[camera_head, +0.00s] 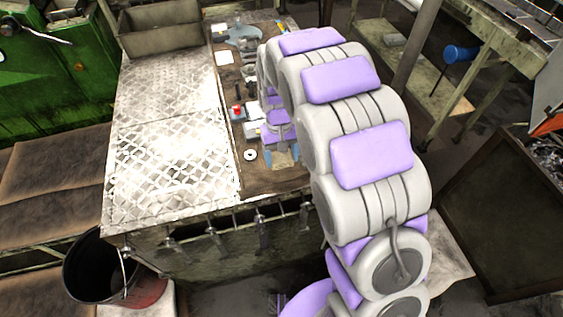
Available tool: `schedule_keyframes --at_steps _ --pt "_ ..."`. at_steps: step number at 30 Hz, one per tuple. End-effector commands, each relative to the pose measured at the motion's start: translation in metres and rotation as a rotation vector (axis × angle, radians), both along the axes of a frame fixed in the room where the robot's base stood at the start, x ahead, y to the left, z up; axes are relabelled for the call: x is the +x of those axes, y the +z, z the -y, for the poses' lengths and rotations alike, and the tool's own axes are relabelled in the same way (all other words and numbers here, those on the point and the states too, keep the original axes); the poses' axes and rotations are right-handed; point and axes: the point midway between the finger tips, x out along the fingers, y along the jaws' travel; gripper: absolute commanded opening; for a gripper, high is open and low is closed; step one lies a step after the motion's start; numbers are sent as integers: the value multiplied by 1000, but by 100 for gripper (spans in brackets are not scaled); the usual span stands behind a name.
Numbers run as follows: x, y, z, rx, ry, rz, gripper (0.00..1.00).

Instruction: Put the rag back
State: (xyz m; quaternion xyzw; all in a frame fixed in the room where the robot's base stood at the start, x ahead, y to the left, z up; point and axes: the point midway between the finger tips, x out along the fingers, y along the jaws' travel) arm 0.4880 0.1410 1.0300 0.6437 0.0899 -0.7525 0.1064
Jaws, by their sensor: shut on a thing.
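My gripper (281,154) is over the brown right part of the workbench, below my arm's purple wrist parts. Its blue-grey fingers point down and are shut on a small tan piece, which looks like the rag (283,158). It is low over the bench top near the front edge; I cannot tell whether the rag touches the surface. My arm hides part of the bench behind it.
The workbench's patterned metal plate (165,150) is clear. Beside the gripper lie a white ring (250,155), a red-topped item (237,112) and small tools. A blue-grey object (244,34) and a metal bin (160,27) stand farther back. A bucket (100,268) stands front left.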

Motion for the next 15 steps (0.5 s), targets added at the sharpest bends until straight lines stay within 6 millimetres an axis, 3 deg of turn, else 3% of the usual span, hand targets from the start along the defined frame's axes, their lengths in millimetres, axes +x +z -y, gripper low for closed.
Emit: schedule_keyframes --at_steps 9,15 --pt "-1 -36 1 -2 0 -6 43" --pt "0 -35 1 -1 0 -2 43"
